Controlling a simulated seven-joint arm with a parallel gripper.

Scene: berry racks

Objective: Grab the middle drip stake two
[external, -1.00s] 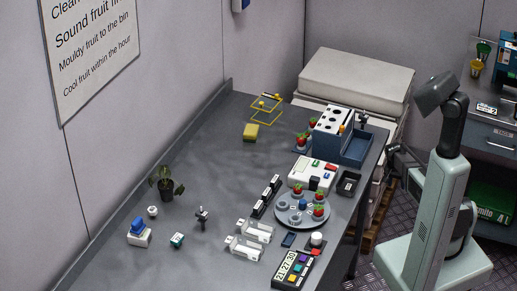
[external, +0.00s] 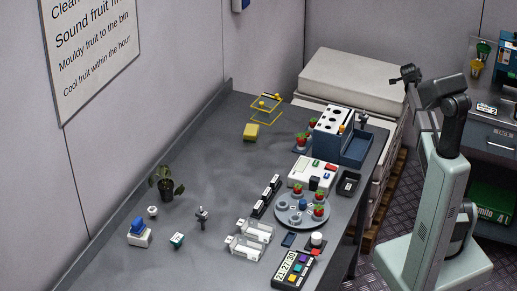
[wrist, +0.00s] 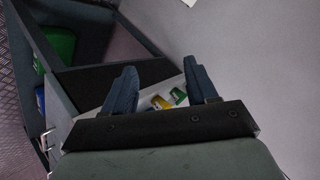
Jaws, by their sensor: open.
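No drip stake can be told for certain at this size. A dark row of small pale-topped pieces (external: 267,195) runs along the middle of the grey worktop (external: 215,150), and I cannot tell what the pieces are. A small dark upright piece (external: 202,216) stands farther left. My gripper (external: 407,73) is raised at the right, beyond the worktop's edge and well away from these pieces. In the wrist view, its two blue-grey fingers (wrist: 162,75) are apart with nothing held between them.
A blue rack (external: 331,132) with holes on top stands at the back right. A round grey tray (external: 303,222) holds red berries. A white device (external: 312,174) stands behind it. A potted plant (external: 166,186) is at left. The worktop's left middle is clear.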

